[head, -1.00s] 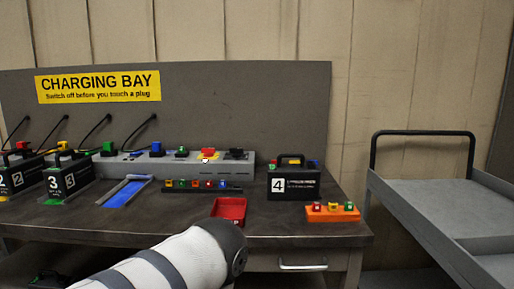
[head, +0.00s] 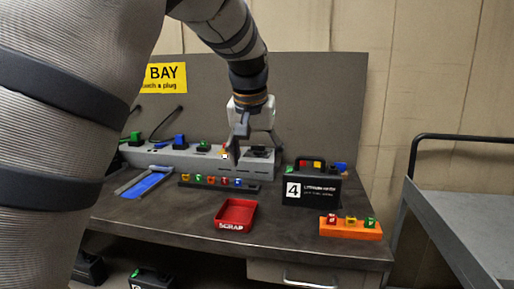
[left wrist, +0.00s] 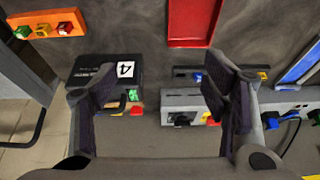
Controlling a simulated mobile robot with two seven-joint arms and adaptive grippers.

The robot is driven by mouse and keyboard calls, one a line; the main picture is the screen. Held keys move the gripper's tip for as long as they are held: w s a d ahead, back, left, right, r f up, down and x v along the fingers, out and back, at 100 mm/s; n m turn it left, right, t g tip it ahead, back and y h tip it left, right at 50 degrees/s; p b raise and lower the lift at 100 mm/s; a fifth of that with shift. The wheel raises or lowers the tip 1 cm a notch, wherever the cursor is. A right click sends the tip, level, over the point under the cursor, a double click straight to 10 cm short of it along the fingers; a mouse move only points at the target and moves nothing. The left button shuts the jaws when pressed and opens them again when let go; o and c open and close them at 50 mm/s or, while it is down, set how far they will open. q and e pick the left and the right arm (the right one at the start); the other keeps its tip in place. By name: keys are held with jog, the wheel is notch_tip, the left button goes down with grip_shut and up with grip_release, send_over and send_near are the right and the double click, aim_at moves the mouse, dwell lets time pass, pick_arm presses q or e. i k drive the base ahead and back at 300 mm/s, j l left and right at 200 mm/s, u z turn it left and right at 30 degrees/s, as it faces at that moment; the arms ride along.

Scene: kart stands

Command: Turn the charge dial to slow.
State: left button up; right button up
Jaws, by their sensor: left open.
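The long grey charger unit (head: 200,160) stands at the back of the bench. A black part (head: 259,151), which looks like the charge dial, sits on top near its right end; its setting is too small to read. It also shows in the left wrist view (left wrist: 183,119), beside a yellow and red part. My left gripper (head: 233,150) points down over the right part of the charger, hiding most of the red and yellow switch. In the left wrist view the gripper (left wrist: 163,88) is open and empty, its fingers wide apart. My right gripper is out of view.
A black battery marked 4 (head: 311,190) stands right of the charger. A red scrap tray (head: 236,214), an orange block with coloured parts (head: 350,228) and a dark rail of coloured parts (head: 215,186) lie in front. A grey cart (head: 450,215) stands at right.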

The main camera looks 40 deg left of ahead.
aim_at(258, 149)
jog(key=i+j, duration=0.45)
jog(key=j, duration=0.15)
jog(key=i+j, duration=0.45)
jog(key=j, duration=0.1)
